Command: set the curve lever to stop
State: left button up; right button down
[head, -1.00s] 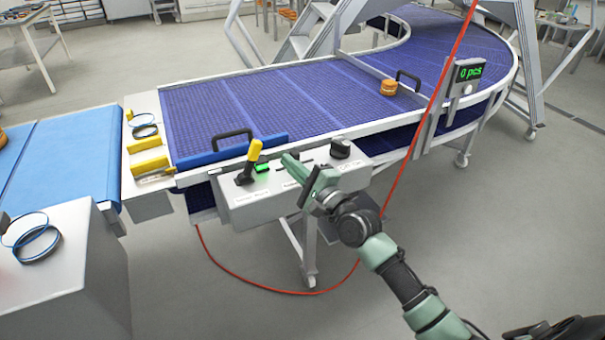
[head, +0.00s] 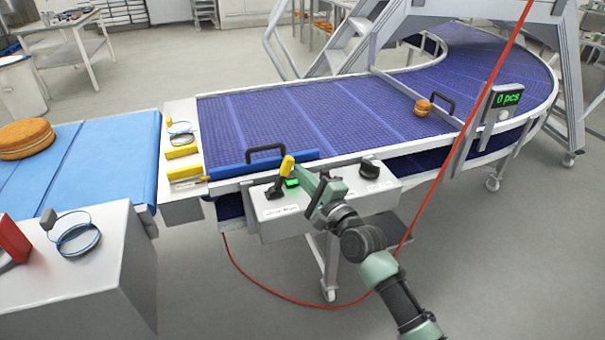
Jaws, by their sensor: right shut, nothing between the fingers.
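The curve lever (head: 286,167) has a yellow grip on a black base and stands on a light grey control box (head: 283,228) at the conveyor's near side. Its grip leans up and to the right in the picture. My right gripper (head: 303,173) is shut and empty, with its green fingers just right of the yellow grip. Whether they touch it I cannot tell. The labels on the box are too small to read. My left gripper is not in view.
A green lit button (head: 291,183) and a black knob (head: 369,169) are on the same box. A black handle (head: 265,150) stands behind the lever. A red cable (head: 440,160) hangs on the right. A round filled cake (head: 423,107) lies on the blue curved conveyor (head: 330,115).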

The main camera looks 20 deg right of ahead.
jog(key=shift+a+r+n+p, duration=0.3)
jog(key=shift+r+n+p, duration=0.1)
jog(key=shift+p, duration=0.35)
jog(key=a+n+p, duration=0.1)
jog(key=n+p, duration=0.1)
jog(key=p, duration=0.1)
jog(key=a+r+n+g+p, duration=0.1)
jog(key=a+n+p, duration=0.1)
jog(key=p, duration=0.1)
jog(key=a+r+n+p, duration=0.1)
jog(key=a+n+p, duration=0.1)
jog(key=p, duration=0.2)
jog(key=shift+s+a+r+n+g, duration=0.1)
jog(key=shift+s+a+n+g, duration=0.05)
jog(key=shift+n+g, duration=0.25)
jog(key=shift+a+n+h+p, duration=0.3)
jog(key=shift+a+n+p, duration=0.3)
jog(key=shift+p, duration=0.2)
jog(key=shift+a+f+n+p, duration=0.25)
jog(key=shift+n+p, duration=0.05)
jog(key=shift+f+g, duration=0.1)
jog(key=shift+g, duration=0.2)
